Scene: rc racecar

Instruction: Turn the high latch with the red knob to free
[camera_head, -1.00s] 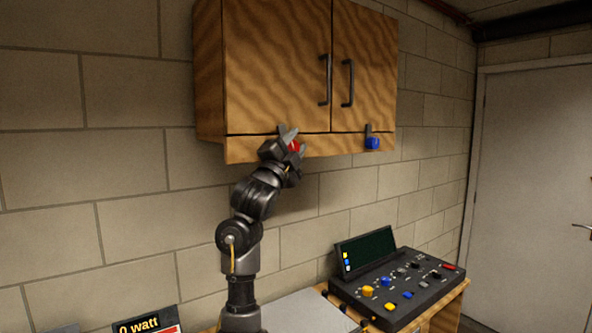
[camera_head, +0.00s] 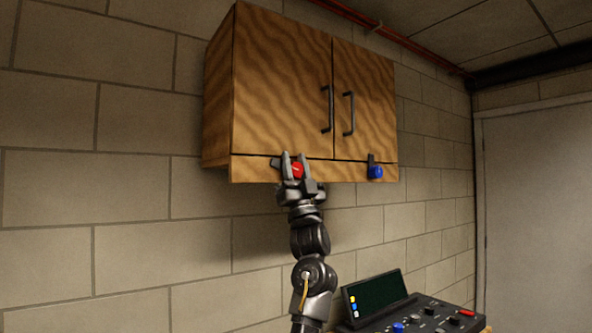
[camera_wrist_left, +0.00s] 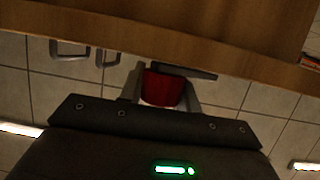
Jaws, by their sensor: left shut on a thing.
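The red knob (camera_head: 297,169) of the high latch sits on the wooden rail under the left cabinet door. My left gripper (camera_head: 297,163) reaches up from below and is shut on this knob, one finger on each side. In the left wrist view the red knob (camera_wrist_left: 162,88) shows between the two fingers. The dark latch bar (camera_head: 275,162) sticks out to the left of the gripper, lying roughly level along the rail. In the wrist view the bar (camera_wrist_left: 190,72) lies along the wood edge. My right gripper is out of view.
The wooden cabinet (camera_head: 282,85) has two closed doors with dark handles. A second latch with a blue knob (camera_head: 376,172) stands upright on the right of the rail. A control console (camera_head: 410,318) is below right. The wall beside the cabinet is clear.

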